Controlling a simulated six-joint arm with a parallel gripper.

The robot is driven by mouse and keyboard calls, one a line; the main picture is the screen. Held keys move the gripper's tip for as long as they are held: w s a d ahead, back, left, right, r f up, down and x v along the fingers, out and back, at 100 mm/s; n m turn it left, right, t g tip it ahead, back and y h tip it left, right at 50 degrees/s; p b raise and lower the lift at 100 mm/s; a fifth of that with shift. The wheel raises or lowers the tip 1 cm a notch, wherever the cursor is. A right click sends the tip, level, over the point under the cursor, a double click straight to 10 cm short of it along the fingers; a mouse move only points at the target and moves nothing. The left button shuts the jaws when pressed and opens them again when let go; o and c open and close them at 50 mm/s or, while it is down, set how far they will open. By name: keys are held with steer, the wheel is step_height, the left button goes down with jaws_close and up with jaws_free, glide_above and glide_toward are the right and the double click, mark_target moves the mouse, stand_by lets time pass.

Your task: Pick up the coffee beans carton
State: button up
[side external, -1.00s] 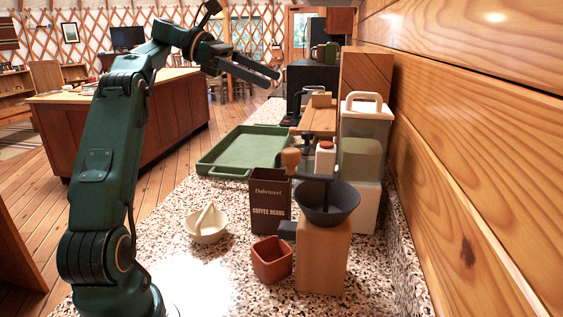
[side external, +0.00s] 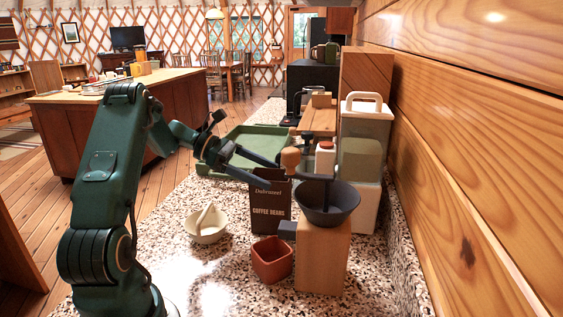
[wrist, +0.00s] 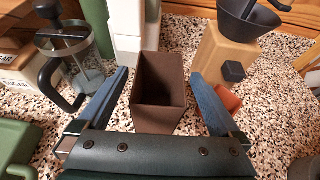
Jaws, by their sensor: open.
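The coffee beans carton (side external: 270,207) is a dark brown, open-topped box standing upright on the speckled counter, lettered "COFFEE BEANS" on its front. In the wrist view the carton (wrist: 158,92) lies between and just beyond my two finger tips, with its open top facing the camera. My gripper (side external: 270,171) is open, with its fingers pointing right at about the height of the carton's top in the side view. In the wrist view my gripper (wrist: 160,78) has one blue finger on each side of the carton. I cannot tell whether either finger touches it.
A wooden coffee grinder (side external: 322,258) with a dark hopper stands right of the carton, and a terracotta pot (side external: 272,262) in front. A cream bowl (side external: 206,226) is at left. Behind are a green tray (side external: 226,172) and, in the wrist view, a French press (wrist: 78,55).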

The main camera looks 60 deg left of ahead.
mark_target(290, 189)
steer(key=shift+f, duration=0.65)
steer(key=shift+x, duration=2.6)
steer(key=shift+f, duration=0.1)
jaws_close()
step_height(290, 189, up, 10)
